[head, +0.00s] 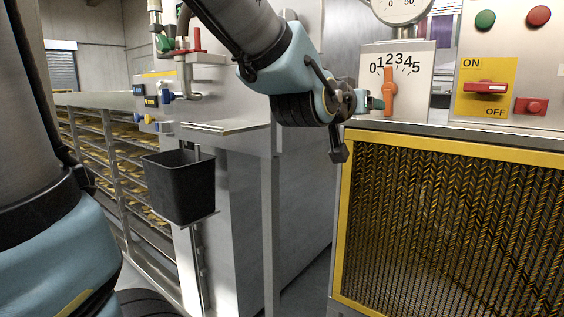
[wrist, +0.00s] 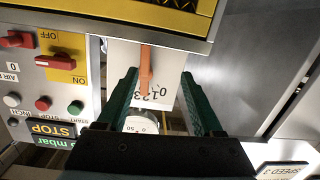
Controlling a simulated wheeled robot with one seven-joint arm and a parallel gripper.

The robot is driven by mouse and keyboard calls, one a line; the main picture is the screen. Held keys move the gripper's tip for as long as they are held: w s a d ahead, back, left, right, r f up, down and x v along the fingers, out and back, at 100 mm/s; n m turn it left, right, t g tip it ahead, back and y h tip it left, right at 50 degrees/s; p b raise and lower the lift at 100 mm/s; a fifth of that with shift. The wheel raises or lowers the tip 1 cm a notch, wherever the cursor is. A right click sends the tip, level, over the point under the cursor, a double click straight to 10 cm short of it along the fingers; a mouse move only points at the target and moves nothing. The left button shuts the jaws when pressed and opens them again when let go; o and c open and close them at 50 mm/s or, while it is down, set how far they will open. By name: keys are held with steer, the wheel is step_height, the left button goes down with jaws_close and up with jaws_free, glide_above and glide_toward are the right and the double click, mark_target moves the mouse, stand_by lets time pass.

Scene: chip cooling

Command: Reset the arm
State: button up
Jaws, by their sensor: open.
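My gripper (head: 376,103) is at the end of my blue and grey arm, just left of an orange lever (head: 389,95) in the head view. The lever stands upright on a white dial plate (head: 420,90) numbered 0 to 5, its tip near 2. In the wrist view my gripper (wrist: 160,75) is open, with its two green fingers apart and nothing between them in its grip. The lever (wrist: 146,65) appears between the fingertips there, with bare plate on either side. I cannot tell how far the fingertips are from the plate.
A control panel with a red ON/OFF switch (head: 485,87) and buttons stands right of the dial. A round gauge (head: 400,8) is above it. Below is a yellow-framed mesh guard (head: 450,220). A black bin (head: 180,185) hangs at the left, near racks (head: 115,150). Open space lies below my gripper.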

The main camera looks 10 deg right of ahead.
steer(key=w+a+f+n+g+y+p, duration=0.2)
steer(key=a+f+g+y+p, duration=0.15)
steer(key=a+f, duration=0.4)
steer(key=w+a+f+n+g+y+p, duration=0.1)
steer(key=w+a+f+g+y+p, duration=0.1)
steer(key=a+f+y, duration=0.45)
steer(key=s+a+f+n+g+p, duration=0.1)
steer(key=s+a+f+g, duration=0.1)
steer(key=a, duration=0.5)
steer(key=s+a+f+n+g+y+p, duration=0.1)
steer(key=s+a+f+g, duration=0.2)
steer(key=s+a+f, duration=0.2)
steer(key=shift+s+a+f+n+g, duration=0.25)
steer(key=shift+s+a+n+g, duration=0.15)
steer(key=shift+s+a, duration=0.6)
steer(key=shift+w+a, duration=0.1)
steer(key=shift+w, duration=0.1)
stand_by(2.3)
